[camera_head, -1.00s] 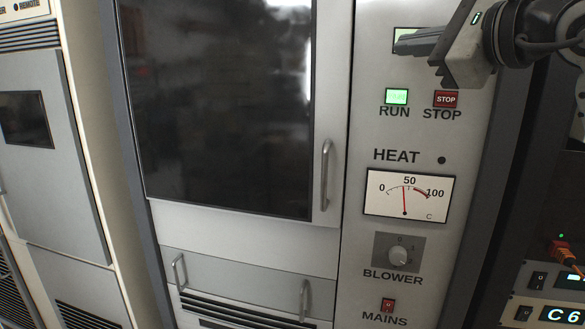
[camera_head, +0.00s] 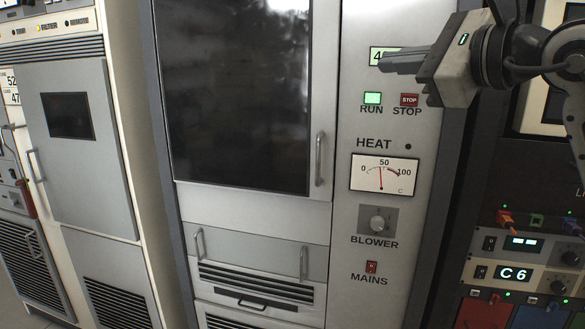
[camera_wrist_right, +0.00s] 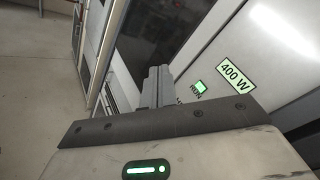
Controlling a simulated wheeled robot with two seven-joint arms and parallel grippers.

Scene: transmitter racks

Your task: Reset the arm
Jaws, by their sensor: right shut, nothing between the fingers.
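My right gripper (camera_head: 385,60) is shut and empty. In the head view it comes in from the upper right and points left, in front of the small green display (camera_head: 376,55), which it partly covers. In the right wrist view its closed fingers (camera_wrist_right: 156,86) point away from the camera, and the display (camera_wrist_right: 233,75) reads 400 W. The lit green RUN button (camera_head: 372,98) and the red STOP button (camera_head: 408,100) are below the gripper. My left gripper is not in view.
The cabinet's dark glass door (camera_head: 240,90) has a vertical handle (camera_head: 319,158). Below STOP are the HEAT meter (camera_head: 384,175), BLOWER knob (camera_head: 377,221) and red MAINS switch (camera_head: 371,267). A rack with several modules (camera_head: 515,273) stands at the right. Another cabinet (camera_head: 85,150) stands at the left.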

